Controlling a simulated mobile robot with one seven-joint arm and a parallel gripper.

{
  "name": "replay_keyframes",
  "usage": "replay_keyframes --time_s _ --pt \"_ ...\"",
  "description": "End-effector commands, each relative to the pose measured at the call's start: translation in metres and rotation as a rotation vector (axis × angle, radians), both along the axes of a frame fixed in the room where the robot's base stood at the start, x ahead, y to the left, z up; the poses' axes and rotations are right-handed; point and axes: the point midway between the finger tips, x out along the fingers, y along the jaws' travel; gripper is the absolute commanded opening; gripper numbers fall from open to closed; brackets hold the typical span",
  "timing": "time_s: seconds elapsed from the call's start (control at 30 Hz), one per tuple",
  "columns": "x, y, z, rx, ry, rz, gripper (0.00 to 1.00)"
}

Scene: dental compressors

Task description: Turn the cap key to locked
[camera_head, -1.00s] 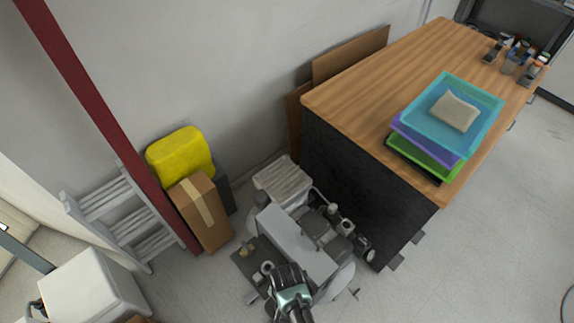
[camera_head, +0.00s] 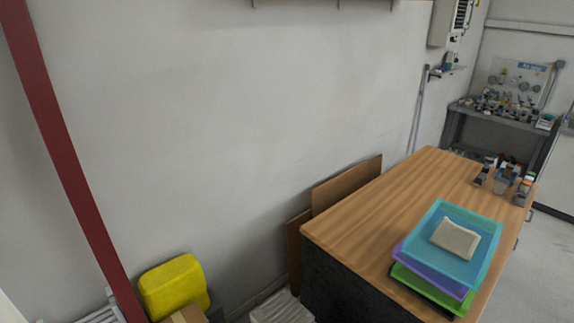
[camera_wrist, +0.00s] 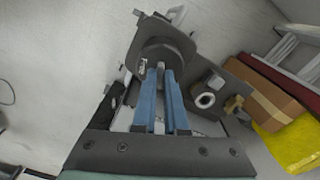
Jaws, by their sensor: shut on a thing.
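In the wrist view, my gripper (camera_wrist: 161,78) reaches with its two blue fingers to a dark grey round cap (camera_wrist: 165,50). The fingers are nearly together, shut on a small light-grey piece at the cap's face, which looks like the cap key (camera_wrist: 161,65). The fingertips hide most of the key, and I cannot read its turn angle. The cap sits on a dark grey machine body. Neither the cap nor my gripper is in the head view now.
A hex nut fitting (camera_wrist: 205,100) and a brass fitting (camera_wrist: 234,104) are right of the fingers. A cardboard box (camera_wrist: 262,95) and yellow container (camera_wrist: 290,130) lie beyond. In the head view, a wooden-topped cabinet (camera_head: 375,205) carries coloured trays (camera_head: 468,262).

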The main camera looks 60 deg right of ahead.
Motion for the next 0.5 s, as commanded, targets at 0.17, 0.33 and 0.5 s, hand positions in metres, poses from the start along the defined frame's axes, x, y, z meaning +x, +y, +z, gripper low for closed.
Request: replay_keyframes --time_s 0.17,0.33,0.5 --pt "0.0 0.0 0.0001 0.0 0.0 0.0 0.0" --pt "0.0 0.0 0.0001 0.0 0.0 0.0 0.0" --pt "0.0 0.0 0.0001 0.0 0.0 0.0 0.25"
